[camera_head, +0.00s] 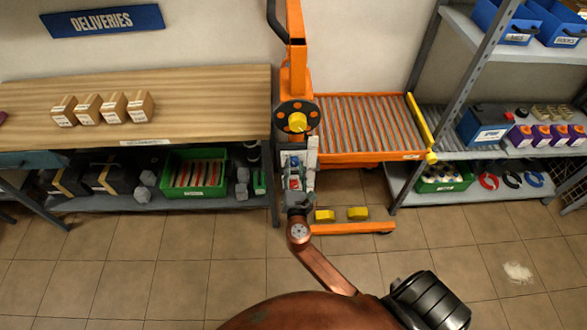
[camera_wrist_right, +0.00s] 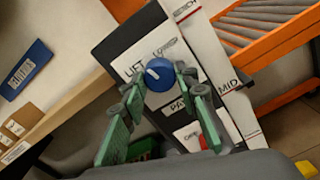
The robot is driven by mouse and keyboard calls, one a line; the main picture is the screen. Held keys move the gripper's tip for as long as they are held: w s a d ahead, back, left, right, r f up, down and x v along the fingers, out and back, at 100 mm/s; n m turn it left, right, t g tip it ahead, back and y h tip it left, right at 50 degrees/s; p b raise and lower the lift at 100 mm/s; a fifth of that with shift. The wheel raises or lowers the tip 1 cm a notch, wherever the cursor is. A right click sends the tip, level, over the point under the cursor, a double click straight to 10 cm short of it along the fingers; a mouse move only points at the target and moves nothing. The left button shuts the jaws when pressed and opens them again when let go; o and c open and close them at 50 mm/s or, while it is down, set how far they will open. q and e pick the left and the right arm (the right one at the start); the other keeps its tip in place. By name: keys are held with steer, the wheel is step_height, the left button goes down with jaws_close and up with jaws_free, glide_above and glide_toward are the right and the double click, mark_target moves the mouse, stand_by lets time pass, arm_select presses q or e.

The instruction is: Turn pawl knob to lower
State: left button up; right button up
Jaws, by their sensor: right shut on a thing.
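The blue pawl knob (camera_wrist_right: 159,75) sits on a dark panel between the printed words LIFT and LOWER. Its white pointer mark is toward the LIFT side, at the upper left in the right wrist view. My right gripper (camera_wrist_right: 158,84) is shut on the knob, with one green finger on each side. In the head view the knob (camera_head: 294,160) is small, on the orange lift's control panel (camera_head: 311,154), with my right gripper (camera_head: 294,171) in front of it.
The orange lift carries a roller bed (camera_head: 367,126) right of its mast. A wooden bench (camera_head: 200,95) stands left, a grey shelf (camera_head: 500,55) right. A red control (camera_wrist_right: 190,136) lies just below the knob. Yellow blocks (camera_head: 358,213) sit on the lift's low leg. Open floor lies in front.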

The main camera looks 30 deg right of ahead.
steer(key=m+b, duration=0.2)
steer(key=m, duration=0.3)
steer(key=shift+f+m, duration=0.1)
steer(key=shift+m, duration=0.2)
arm_select(q)
steer(key=s+f+b, duration=0.1)
steer(key=f+b, duration=0.1)
steer(key=f, duration=0.1)
steer(key=s+f+b, duration=0.1)
steer(key=f, duration=0.1)
steer(key=shift+s+f, duration=0.1)
steer(key=shift+s, duration=0.2)
arm_select(e)
steer(key=m, duration=0.5)
steer(key=shift+m, duration=0.3)
arm_select(q)
steer(key=shift+g, duration=0.3)
steer(key=shift+w, duration=0.45)
arm_select(e)
steer(key=o, duration=1.1)
steer(key=shift+o, duration=0.2)
steer(key=shift+s, duration=0.15)
arm_select(q)
steer(key=shift+s, duration=0.25)
arm_select(e)
steer(key=v, duration=0.7)
steer(key=shift+a, duration=0.15)
